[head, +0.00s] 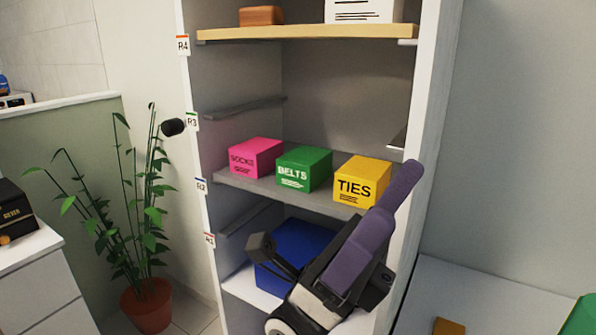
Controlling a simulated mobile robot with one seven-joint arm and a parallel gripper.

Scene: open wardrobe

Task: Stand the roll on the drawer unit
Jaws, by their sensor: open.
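A long purple shape (374,232), likely the roll, slants up and right in front of the wardrobe, with a wider lower part and a narrower upper end. It overlaps the right side of my gripper (305,255); I cannot tell whether it touches the fingers. My gripper is open at the bottom middle, its left finger apart from the purple shape and in front of a blue box. The white drawer unit (42,293) stands at the lower left, with a dark box (14,213) on its top.
The wardrobe shelf holds pink (255,157), green (304,168) and yellow (361,182) boxes; the blue box (297,248) is below. A potted plant (148,306) stands between drawer unit and wardrobe. A white surface (478,296) is at lower right.

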